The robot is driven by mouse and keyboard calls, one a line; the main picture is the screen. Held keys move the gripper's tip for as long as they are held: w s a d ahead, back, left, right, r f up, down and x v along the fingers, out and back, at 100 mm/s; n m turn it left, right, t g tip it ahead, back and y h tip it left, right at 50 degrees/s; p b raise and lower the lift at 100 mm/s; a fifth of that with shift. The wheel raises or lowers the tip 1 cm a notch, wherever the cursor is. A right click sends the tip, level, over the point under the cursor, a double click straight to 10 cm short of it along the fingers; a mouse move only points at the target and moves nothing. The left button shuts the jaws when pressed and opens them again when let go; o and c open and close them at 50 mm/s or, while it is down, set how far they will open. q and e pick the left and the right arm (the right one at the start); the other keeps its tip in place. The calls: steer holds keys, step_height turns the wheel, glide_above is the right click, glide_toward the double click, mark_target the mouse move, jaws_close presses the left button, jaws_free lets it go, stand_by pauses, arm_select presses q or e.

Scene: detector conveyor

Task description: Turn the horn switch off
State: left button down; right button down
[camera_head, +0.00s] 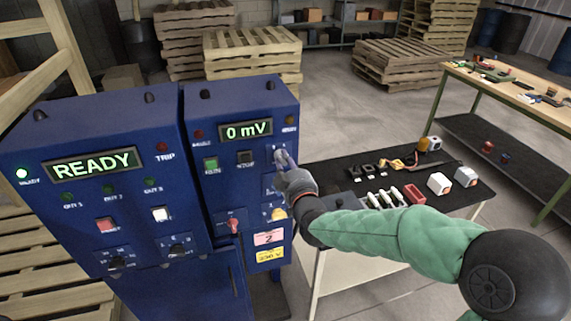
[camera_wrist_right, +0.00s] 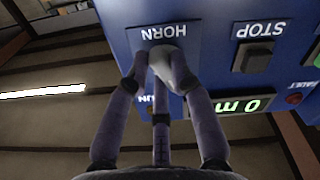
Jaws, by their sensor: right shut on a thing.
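In the head view my right gripper (camera_head: 284,163) reaches the right side of the cabinet front (camera_head: 229,100), and the gripper and hand hide most of the switch. Which way the knob is turned cannot be told. My left gripper is not in view.
A STOP button (camera_wrist_right: 253,57) sits beside the horn switch. A red-handled switch (camera_head: 233,226) is lower on the panel. A black-topped table (camera_head: 340,172) with small parts stands right of the cabinet.

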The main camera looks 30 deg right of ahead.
steer(key=shift+n, duration=0.6)
steer(key=c, duration=1.1)
jaws_free()
steer(key=shift+o, duration=0.2)
steer(key=shift+s, duration=0.1)
steer(key=v, duration=1.1)
steer(key=shift+s, duration=0.4)
steer(key=shift+f, duration=0.1)
